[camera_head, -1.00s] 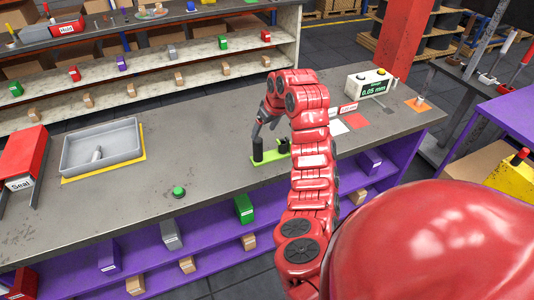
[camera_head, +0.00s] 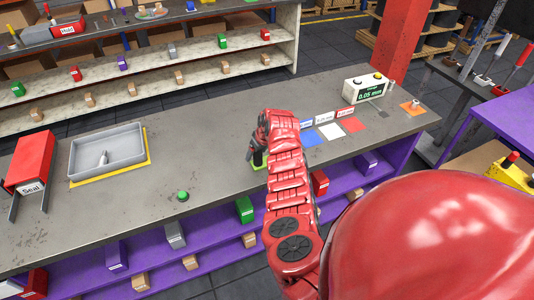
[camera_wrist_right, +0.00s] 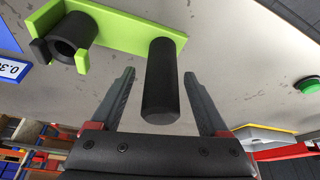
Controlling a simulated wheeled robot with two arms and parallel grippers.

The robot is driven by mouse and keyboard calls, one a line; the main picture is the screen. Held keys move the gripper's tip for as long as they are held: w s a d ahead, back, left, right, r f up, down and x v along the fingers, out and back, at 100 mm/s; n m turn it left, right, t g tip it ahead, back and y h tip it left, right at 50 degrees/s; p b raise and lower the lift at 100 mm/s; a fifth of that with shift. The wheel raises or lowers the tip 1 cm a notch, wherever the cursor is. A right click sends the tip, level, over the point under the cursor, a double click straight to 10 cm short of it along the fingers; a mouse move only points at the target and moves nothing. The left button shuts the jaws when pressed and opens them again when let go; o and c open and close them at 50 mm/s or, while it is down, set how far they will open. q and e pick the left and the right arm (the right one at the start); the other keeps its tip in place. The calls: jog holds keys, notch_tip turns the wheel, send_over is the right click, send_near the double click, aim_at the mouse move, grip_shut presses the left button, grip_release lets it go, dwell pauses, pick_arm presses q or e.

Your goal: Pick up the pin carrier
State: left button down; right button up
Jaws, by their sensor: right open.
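In the head view only a bit of the green plate (camera_head: 258,167) and the dark handle (camera_head: 257,158) show; my right arm hides the rest. My right gripper (camera_wrist_right: 160,76) is open, with one finger on each side of the handle in the right wrist view. A gap shows between each finger and the handle. In the head view the gripper (camera_head: 253,149) is at the handle. My left gripper is not in view.
On the grey bench are a grey tray (camera_head: 107,150), a red Seal holder (camera_head: 33,160), a green button (camera_head: 183,196), blue (camera_head: 310,138), white (camera_head: 331,131) and red (camera_head: 353,125) squares with labels, and a gauge box (camera_head: 367,87).

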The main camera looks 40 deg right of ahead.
jog(key=shift+w+f, duration=0.2)
jog(key=shift+f, duration=0.4)
grip_shut()
